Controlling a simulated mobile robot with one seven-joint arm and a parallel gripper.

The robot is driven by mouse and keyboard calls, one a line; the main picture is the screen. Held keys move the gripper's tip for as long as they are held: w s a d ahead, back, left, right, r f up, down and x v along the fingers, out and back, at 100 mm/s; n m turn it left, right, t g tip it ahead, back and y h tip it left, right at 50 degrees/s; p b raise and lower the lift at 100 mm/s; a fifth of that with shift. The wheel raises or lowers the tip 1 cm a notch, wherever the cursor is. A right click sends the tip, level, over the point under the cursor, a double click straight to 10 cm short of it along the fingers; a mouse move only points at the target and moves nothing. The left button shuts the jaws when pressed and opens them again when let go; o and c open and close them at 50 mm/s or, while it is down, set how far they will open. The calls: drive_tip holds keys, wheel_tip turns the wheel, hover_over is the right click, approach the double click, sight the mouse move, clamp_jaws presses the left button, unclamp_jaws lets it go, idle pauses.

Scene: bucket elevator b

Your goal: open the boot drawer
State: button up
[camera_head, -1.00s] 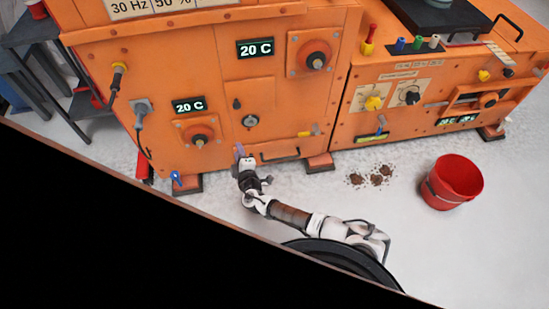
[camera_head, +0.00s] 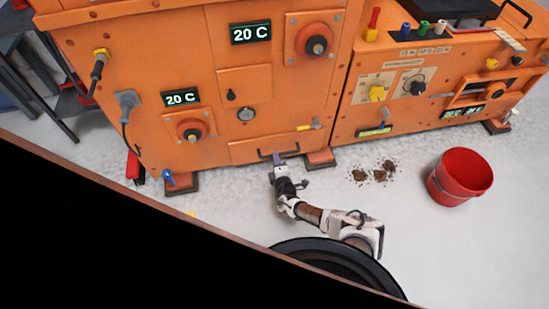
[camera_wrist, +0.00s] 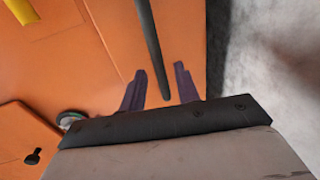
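The boot drawer front (camera_head: 243,152) is an orange panel at the foot of the orange machine. It looks closed. Its black bar handle (camera_head: 293,152) is on the right half of the panel. My gripper (camera_head: 278,159) is at this handle, low over the floor. In the wrist view the two purple fingers of my gripper (camera_wrist: 160,86) are apart. The dark handle bar (camera_wrist: 149,45) runs down between them, with its lower end in the gap. I cannot tell whether the fingers touch the bar.
A yellow-tipped lever (camera_head: 310,125) sits just above the drawer's right end. Machine feet (camera_head: 320,159) stand on the floor beside the drawer. Brown spilled material (camera_head: 372,174) and a red bucket (camera_head: 460,177) are on the right. The floor in front of the drawer is mostly clear.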

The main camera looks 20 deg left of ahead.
drive_tip(key=shift+b+x, duration=0.55)
drive_tip(key=shift+x, duration=1.3)
clamp_jaws()
